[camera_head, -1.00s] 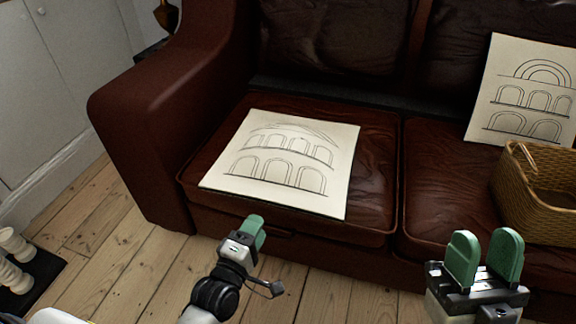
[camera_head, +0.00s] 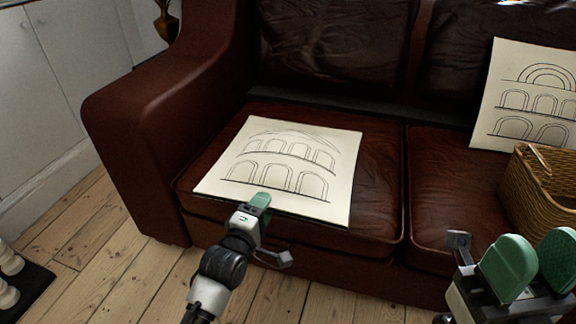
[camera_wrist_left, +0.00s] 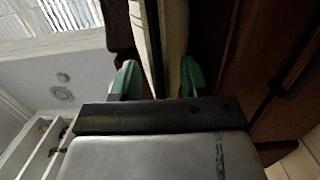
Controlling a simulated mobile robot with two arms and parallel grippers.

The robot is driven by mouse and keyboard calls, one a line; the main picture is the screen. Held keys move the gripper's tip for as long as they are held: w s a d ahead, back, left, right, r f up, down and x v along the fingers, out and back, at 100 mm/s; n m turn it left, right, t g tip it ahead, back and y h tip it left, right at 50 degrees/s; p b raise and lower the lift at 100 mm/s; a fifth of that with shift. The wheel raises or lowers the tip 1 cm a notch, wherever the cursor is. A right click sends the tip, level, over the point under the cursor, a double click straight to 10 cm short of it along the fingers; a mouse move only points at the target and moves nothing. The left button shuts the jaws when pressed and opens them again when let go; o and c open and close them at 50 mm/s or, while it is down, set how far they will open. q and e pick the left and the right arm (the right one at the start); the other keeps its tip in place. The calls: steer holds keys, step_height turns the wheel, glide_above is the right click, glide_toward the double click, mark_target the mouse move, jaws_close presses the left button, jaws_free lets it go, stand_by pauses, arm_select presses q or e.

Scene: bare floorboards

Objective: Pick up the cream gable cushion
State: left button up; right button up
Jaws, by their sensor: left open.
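The cream cushion (camera_head: 300,150) lies flat on the left sofa seat, printed with two rows of arches under a low gable-like top. My left gripper (camera_head: 258,203) is at its front edge in the head view. In the left wrist view the cushion's pale edge (camera_wrist_left: 147,40) runs between the two green fingers of the open left gripper (camera_wrist_left: 158,78). I cannot tell whether either finger touches it. A second cream cushion (camera_head: 520,95), with concentric arcs on top, leans on the backrest at right. My right gripper (camera_head: 534,262) is open and empty at lower right.
The dark red leather sofa (camera_head: 140,130) has a thick left armrest. A wicker basket (camera_head: 545,195) stands on its right seat. Bare floorboards (camera_head: 120,265) lie in front. White cabinets (camera_head: 60,80) stand at left.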

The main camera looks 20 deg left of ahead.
arm_select(q)
steer(key=shift+w+d+b, duration=0.15)
steer(key=shift+w+b, duration=0.25)
steer(key=shift+w, duration=0.9)
steer(key=shift+c, duration=0.3)
jaws_close()
steer(key=shift+r, duration=0.1)
